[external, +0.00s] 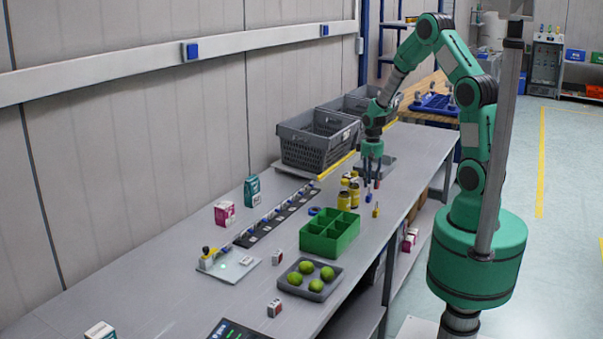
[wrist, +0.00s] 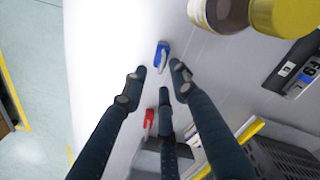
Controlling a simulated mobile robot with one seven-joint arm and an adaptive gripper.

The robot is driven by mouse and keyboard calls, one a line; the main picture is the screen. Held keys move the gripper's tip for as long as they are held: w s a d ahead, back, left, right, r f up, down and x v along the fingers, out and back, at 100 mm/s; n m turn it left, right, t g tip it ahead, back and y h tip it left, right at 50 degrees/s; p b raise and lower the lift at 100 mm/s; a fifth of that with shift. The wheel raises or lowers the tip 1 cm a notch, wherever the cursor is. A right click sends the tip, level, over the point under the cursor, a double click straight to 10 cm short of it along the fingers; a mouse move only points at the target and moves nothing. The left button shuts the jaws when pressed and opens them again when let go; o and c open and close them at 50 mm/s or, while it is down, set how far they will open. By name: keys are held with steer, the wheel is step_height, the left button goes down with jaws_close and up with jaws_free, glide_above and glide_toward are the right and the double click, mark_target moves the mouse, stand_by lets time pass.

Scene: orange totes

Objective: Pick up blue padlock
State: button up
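The blue padlock (external: 368,198) lies on the grey bench near its right edge. In the wrist view the blue padlock (wrist: 162,53) shows just beyond the gap between my fingertips. My three-fingered gripper (wrist: 159,76) is open and empty, with its fingers spread. In the external view my gripper (external: 371,178) points down over the bench, above or close to the padlock. The exact height is hard to tell. A red padlock (wrist: 149,119) lies near the third finger; it also shows in the external view (external: 377,184).
A yellow padlock (external: 376,211) and several yellow-lidded jars (external: 345,201) stand close by. A green divided box (external: 330,244) and a dark tray of limes (external: 329,291) are nearer the camera. Grey crates (external: 308,154) stand behind, along the wall. The bench edge is close on the right.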

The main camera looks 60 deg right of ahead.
mark_target(369, 194)
steer(key=shift+f, duration=1.35)
jaws_close()
